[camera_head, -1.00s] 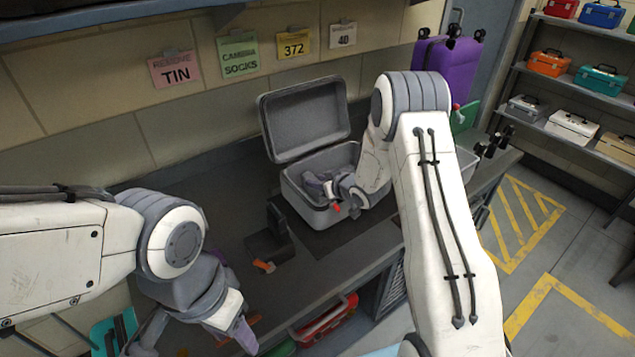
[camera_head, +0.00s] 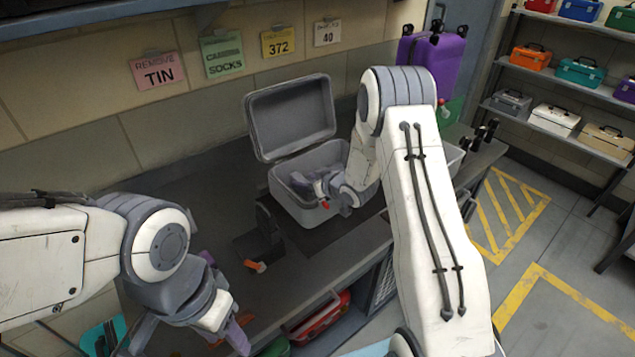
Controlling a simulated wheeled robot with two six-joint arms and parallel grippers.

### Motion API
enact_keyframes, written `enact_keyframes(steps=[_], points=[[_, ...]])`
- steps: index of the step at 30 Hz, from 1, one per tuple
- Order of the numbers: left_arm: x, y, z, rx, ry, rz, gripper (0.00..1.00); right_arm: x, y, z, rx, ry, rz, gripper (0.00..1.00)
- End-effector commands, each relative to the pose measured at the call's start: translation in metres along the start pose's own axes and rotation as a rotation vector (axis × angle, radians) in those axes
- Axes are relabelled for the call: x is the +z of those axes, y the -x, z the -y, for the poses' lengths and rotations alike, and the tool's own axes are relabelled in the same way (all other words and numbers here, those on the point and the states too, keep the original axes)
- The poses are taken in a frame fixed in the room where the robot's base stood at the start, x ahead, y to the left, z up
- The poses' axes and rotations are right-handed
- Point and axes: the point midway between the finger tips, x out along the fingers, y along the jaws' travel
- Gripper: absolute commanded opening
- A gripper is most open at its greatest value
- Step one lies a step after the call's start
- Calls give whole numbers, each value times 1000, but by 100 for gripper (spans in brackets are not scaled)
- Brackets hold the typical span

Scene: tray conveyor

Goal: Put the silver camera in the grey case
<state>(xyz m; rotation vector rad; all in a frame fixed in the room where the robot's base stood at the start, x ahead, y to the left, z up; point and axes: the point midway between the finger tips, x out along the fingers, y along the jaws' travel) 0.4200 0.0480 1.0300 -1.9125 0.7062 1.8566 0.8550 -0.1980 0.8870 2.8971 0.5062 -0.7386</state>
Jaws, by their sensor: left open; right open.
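The grey case (camera_head: 291,118) stands open on the dark workbench, its lid tipped back toward the wall. My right gripper (camera_head: 307,184) is open over the case's near left part, and my arm hides part of the case's right side. I cannot make out the silver camera; it may be hidden by the gripper or inside the case. My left gripper (camera_head: 190,341) is open low at the left, near the bench's front edge, well apart from the case.
A dark stand with an orange tab (camera_head: 257,266) sits left of the case. A purple suitcase (camera_head: 433,62) stands at the bench's far right end. Toolboxes fill the shelves (camera_head: 560,125) at right. Bare bench lies behind the stand.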

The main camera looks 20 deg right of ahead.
Motion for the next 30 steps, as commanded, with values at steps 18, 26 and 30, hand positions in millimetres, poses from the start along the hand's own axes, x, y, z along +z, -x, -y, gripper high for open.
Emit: enact_keyframes(steps=[18, 26, 30], points=[[1, -9, 1, 0, 0, 1, 50, 0, 108, -1, 2, 0, 0, 67], [1, -9, 1, 0, 0, 0, 50, -6, 111, 11, 6, 23, 37, 67], [1, -9, 1, 0, 0, 1, 50, -20, 117, 51, 31, 84, 176, 67]])
